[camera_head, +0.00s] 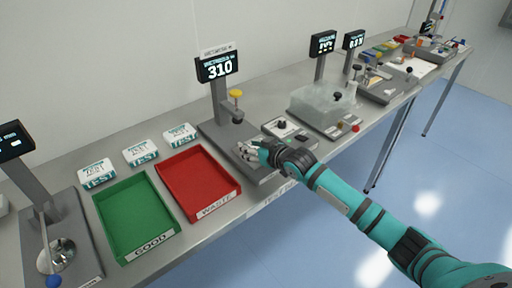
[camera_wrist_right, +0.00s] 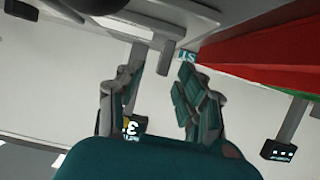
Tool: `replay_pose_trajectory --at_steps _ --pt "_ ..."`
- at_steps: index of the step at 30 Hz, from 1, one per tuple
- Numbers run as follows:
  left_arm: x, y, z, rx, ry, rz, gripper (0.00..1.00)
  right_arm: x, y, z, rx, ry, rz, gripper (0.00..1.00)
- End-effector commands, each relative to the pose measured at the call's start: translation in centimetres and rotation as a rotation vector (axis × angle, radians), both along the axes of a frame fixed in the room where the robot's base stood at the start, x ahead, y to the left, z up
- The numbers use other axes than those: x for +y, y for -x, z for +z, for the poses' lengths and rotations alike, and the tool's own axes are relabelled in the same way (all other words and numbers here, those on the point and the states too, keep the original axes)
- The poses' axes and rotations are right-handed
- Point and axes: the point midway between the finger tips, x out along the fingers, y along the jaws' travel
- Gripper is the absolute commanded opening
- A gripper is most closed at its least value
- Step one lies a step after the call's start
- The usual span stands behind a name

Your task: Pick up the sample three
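Three small white boxes with teal TEST labels stand in a row behind the trays: the left box (camera_head: 97,173), the middle box (camera_head: 141,154) and the right box (camera_head: 180,134). None is visibly marked as sample three. My right gripper (camera_head: 253,151) is low over the base of the station with the 310 display (camera_head: 219,67), to the right of the boxes and apart from them. In the right wrist view my right gripper (camera_wrist_right: 160,78) has its fingers apart, with nothing clearly between them. A small teal label piece (camera_wrist_right: 187,57) shows beyond the fingers. My left gripper is out of view.
A green GOOD tray (camera_head: 135,217) and a red WASTE tray (camera_head: 199,182) lie empty in front of the boxes. The display post and yellow knob (camera_head: 236,94) stand close to my right gripper. A clear box (camera_head: 322,103) and more stations stand farther right along the bench.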

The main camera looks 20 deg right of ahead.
Motion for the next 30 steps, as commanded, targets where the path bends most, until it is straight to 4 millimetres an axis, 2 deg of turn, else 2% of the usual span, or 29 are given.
replay_pose_trajectory --at_steps 1,6,14,15,23,30 --pt "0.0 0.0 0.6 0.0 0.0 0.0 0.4 0.4 -0.8 0.4 -0.001 -0.001 0.0 0.37" --pt "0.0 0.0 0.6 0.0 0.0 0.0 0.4 0.8 -2.1 -0.7 0.001 -0.001 0.0 0.37" --pt "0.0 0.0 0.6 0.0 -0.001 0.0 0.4 0.9 -2.3 -0.9 0.0 0.0 0.0 0.37" --pt "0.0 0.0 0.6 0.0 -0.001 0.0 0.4 0.9 -2.3 -0.9 0.0 0.0 0.0 0.35" --pt "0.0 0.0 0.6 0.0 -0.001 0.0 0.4 0.8 -2.3 -0.9 0.001 0.0 0.0 0.01" --pt "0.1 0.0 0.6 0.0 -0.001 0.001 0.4 0.8 -2.3 -0.9 0.001 0.0 0.0 0.0"
